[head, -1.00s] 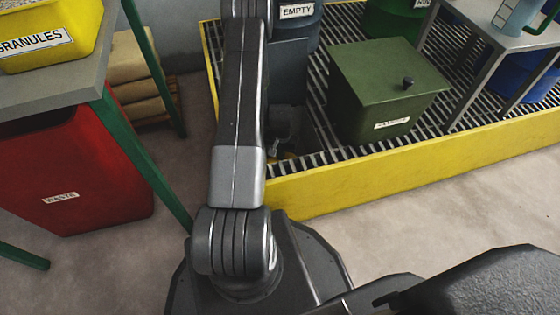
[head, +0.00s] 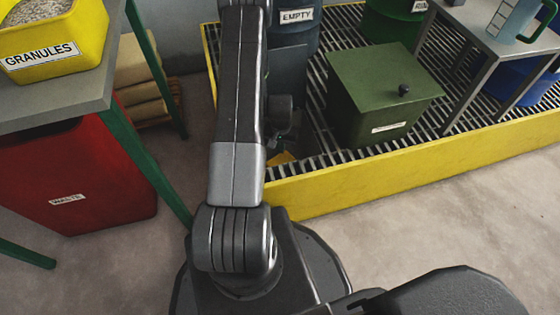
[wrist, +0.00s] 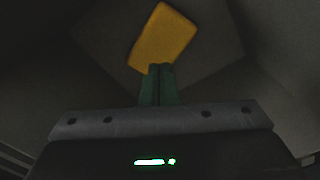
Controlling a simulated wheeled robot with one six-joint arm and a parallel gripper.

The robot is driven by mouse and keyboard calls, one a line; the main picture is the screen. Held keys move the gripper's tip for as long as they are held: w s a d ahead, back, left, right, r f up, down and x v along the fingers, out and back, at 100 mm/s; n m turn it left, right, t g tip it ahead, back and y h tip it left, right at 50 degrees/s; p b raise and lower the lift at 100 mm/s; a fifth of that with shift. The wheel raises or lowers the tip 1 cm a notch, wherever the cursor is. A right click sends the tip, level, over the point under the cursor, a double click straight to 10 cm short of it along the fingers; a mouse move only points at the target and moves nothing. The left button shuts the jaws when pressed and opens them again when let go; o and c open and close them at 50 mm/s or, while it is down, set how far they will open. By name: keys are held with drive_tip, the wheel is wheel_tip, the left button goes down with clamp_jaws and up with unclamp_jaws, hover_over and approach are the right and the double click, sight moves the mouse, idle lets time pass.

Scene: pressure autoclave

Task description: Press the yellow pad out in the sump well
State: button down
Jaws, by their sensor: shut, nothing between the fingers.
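The yellow pad (wrist: 166,36) lies flat on the dark grey floor of the sump well (wrist: 205,60) in the wrist view, turned at a slant. My gripper (wrist: 159,70) is shut and empty, its greenish fingertips over the near edge of the pad. I cannot tell whether the tips touch it. In the head view my arm covers most of the well. A small yellow patch (head: 281,158) shows beside the arm, near the front of the grating; I cannot tell for sure that it is the pad.
A yellow-edged bund (head: 400,170) with a slatted floor surrounds the work spot. On it stand a green lidded box (head: 385,90), a blue-grey EMPTY drum (head: 298,38) and a grey stand (head: 500,38). A red waste bin (head: 80,180) and granules tub (head: 55,45) are at left.

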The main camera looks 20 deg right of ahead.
wheel_tip(320, 180, up, 14)
drive_tip(key=p, duration=0.7)
hover_over(281, 161)
drive_tip(key=shift+f, duration=0.25)
drive_tip(key=shift+f, duration=0.1)
wheel_tip(281, 161, down, 10)
drive_tip(key=b, duration=0.5)
drive_tip(key=shift+f+b, duration=0.2)
drive_tip(key=shift+b, duration=0.2)
drive_tip(key=shift+f+b, duration=2.8)
drive_tip(key=shift+f, duration=2.25)
drive_tip(key=shift+r+p, duration=0.7)
drive_tip(key=shift+p, duration=0.1)
drive_tip(key=shift+r, duration=0.35)
drive_tip(key=shift+w+r, duration=0.1)
drive_tip(key=shift+r, duration=0.05)
